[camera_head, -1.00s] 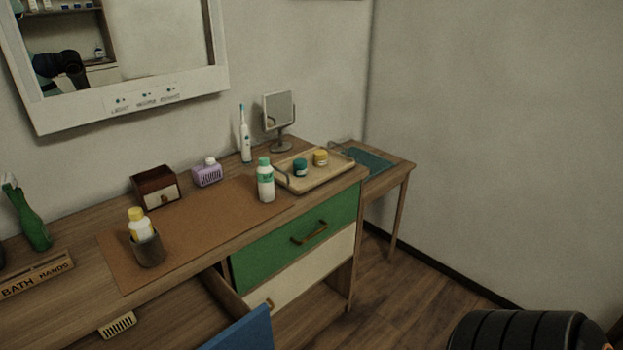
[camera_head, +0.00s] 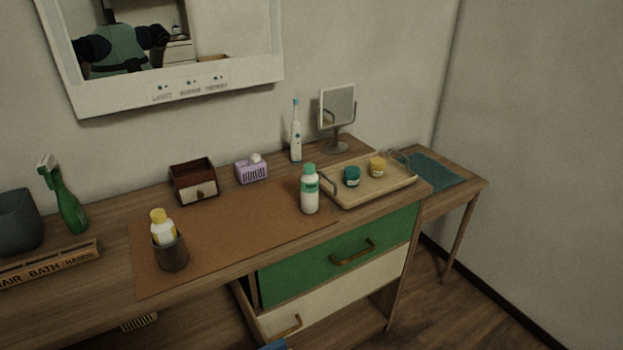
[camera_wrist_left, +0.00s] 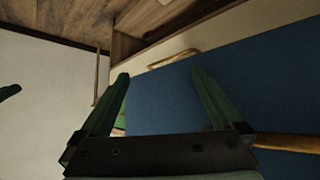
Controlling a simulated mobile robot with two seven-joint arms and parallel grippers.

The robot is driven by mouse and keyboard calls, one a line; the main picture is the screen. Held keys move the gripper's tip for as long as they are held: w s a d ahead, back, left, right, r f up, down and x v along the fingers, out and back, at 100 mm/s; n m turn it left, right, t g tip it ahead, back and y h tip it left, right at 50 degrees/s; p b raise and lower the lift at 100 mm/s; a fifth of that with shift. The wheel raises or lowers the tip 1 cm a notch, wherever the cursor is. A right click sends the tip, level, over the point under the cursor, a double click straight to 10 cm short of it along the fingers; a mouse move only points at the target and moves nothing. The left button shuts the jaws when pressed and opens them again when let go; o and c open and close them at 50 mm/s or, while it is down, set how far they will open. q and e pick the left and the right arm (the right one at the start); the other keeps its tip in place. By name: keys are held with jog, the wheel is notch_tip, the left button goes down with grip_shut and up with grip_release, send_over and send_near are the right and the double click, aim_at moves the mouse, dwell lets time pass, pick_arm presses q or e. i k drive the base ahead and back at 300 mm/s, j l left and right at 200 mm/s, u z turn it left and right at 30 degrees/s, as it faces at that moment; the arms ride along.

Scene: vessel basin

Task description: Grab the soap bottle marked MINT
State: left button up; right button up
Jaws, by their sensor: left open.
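A white bottle with a green cap and green label (camera_head: 309,193) stands upright on the brown mat, left of the tray. The lettering on both is too small to read, so I cannot tell which is marked MINT. My left gripper (camera_wrist_left: 160,76) is open and empty in the left wrist view, in front of a blue panel (camera_wrist_left: 165,100). Neither gripper shows in the head view, and neither bottle shows in the left wrist view.
A wooden tray (camera_head: 372,199) with two jars, a mirror (camera_head: 337,107), a toothbrush (camera_head: 296,138), a purple holder (camera_head: 252,172) and a small drawer box (camera_head: 194,182) stand around the mat. A green spray bottle (camera_head: 68,205) is left. The mat (camera_head: 240,225) is clear between the bottles.

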aim_at(309, 180)
jog(key=k+u, duration=0.1)
jog(key=k, duration=0.4)
jog(key=i+l+u, duration=0.1)
jog(key=u, duration=1.15)
jog(key=l+u, duration=0.75)
jog(key=k+l+u, duration=0.15)
jog(key=l, duration=0.2)
jog(key=l+u, duration=0.15)
jog(key=l, duration=0.15)
jog(key=k+l+u, duration=0.15)
jog(key=l, duration=0.2)
jog(key=k+l, duration=0.1)
jog(key=l, duration=0.2)
jog(key=k+l, duration=0.1)
jog(key=l, duration=0.15)
jog(key=k+l+u, duration=0.1)
jog(key=l, duration=0.2)
